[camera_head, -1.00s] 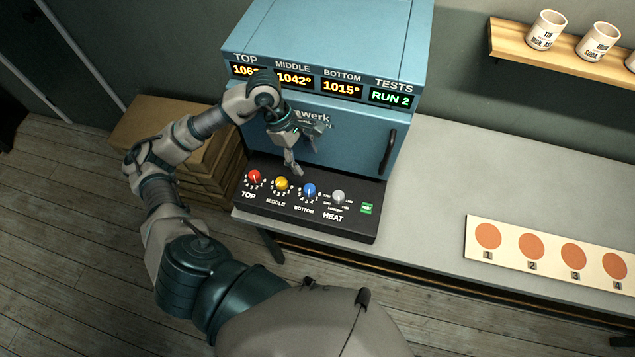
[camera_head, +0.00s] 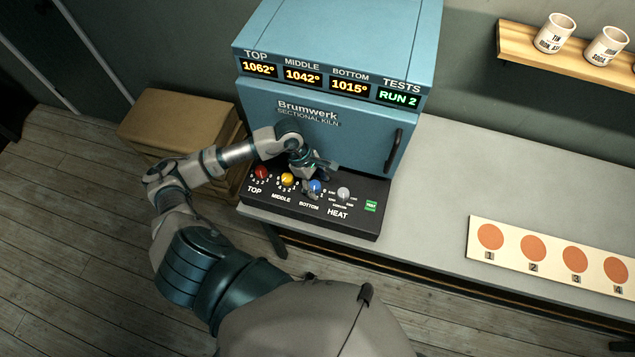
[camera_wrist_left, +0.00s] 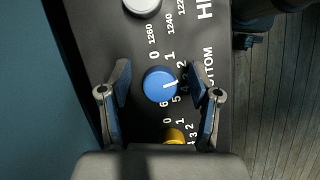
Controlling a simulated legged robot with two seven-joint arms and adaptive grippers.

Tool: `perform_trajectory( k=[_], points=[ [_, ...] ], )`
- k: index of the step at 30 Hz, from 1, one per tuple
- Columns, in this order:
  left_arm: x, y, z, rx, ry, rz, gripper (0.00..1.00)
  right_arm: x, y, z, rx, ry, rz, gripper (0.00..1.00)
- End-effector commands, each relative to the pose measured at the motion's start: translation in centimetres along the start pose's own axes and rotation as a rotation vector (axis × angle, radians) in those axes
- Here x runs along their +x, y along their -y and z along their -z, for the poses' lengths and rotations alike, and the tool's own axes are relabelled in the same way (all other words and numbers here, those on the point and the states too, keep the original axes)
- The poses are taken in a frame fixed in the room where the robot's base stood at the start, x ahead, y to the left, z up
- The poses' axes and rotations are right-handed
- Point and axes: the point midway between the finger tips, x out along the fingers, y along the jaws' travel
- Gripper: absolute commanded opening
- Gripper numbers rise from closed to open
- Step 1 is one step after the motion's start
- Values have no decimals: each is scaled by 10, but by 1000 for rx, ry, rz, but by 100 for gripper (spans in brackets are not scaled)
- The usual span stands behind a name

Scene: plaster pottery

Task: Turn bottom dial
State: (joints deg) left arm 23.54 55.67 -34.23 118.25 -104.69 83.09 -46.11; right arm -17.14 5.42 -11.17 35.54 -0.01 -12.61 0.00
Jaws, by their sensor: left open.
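The blue bottom dial (camera_head: 315,187) sits on the black control panel (camera_head: 355,222) below the kiln door. In the left wrist view the blue dial (camera_wrist_left: 160,84) lies between the fingertips, with a gap on each side. Its white mark points right, between numbers that are partly hidden. My left gripper (camera_wrist_left: 163,88) is open around the dial and does not visibly touch it. In the head view my left gripper (camera_head: 311,180) hangs just over the dial and partly covers it. My right gripper is not in view.
The red top dial (camera_head: 261,173) and yellow middle dial (camera_head: 287,179) are left of it; the grey heat dial (camera_head: 343,194) is right. The kiln (camera_head: 330,45) reads 1062°, 1042°, 1015° and RUN 2. The table to the right is mostly clear around a numbered board (camera_head: 512,259).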

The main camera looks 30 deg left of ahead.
Motion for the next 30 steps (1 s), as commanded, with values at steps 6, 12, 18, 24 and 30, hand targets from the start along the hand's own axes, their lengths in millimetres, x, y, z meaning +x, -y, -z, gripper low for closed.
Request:
perform_trajectory(
  k=[6, 12, 18, 24, 30],
  points=[
    [0, 0, 4, -1, 3, 0, 63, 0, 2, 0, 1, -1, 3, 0],
    [0, 0, 0, -1, -1, 0, 13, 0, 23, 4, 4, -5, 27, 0],
    [1, 0, -6, 1, -4, -1, 3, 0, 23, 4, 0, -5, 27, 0],
    [1, 0, -7, 3, 2, 0, 3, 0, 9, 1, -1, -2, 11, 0],
    [1, 0, -6, 3, 6, -1, 3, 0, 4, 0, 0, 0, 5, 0]
  ],
)
